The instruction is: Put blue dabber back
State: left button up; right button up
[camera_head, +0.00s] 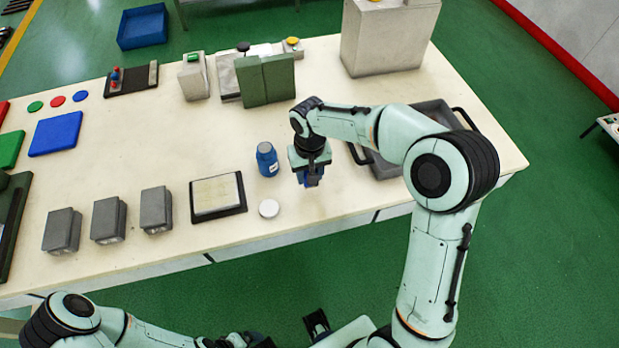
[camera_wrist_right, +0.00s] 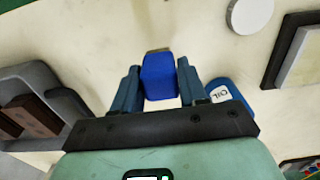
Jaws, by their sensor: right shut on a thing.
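The blue dabber (camera_wrist_right: 158,76) is a blue block between the two fingers of my right gripper (camera_wrist_right: 156,88) in the right wrist view. The gripper is shut on it. In the head view, my right gripper (camera_head: 312,182) points down over the table's front part, right of the blue oil bottle (camera_head: 267,160), with a bit of blue showing between its fingers. Whether the dabber touches the table is unclear. A dark holder (camera_head: 142,78) with small red and blue pieces stands at the back left. My left arm is low at the bottom edge; its gripper's fingers are unclear.
A white disc (camera_head: 269,208) and a framed pale plate (camera_head: 218,194) lie left of the right gripper. Grey blocks (camera_head: 109,219) stand farther left. A dark grey tray (camera_head: 436,112) is partly behind my right arm. A green block (camera_head: 265,79) stands at the back.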

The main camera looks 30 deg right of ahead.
jog(key=shift+f, duration=1.3)
jog(key=shift+f, duration=0.2)
jog(key=o, duration=1.1)
jog(key=shift+c, duration=0.2)
jog(key=shift+r, duration=0.15)
jog(key=shift+r, duration=0.35)
notch_tip(320, 180, up, 12)
jog(key=shift+f+p, duration=0.25)
jog(key=shift+p, duration=0.35)
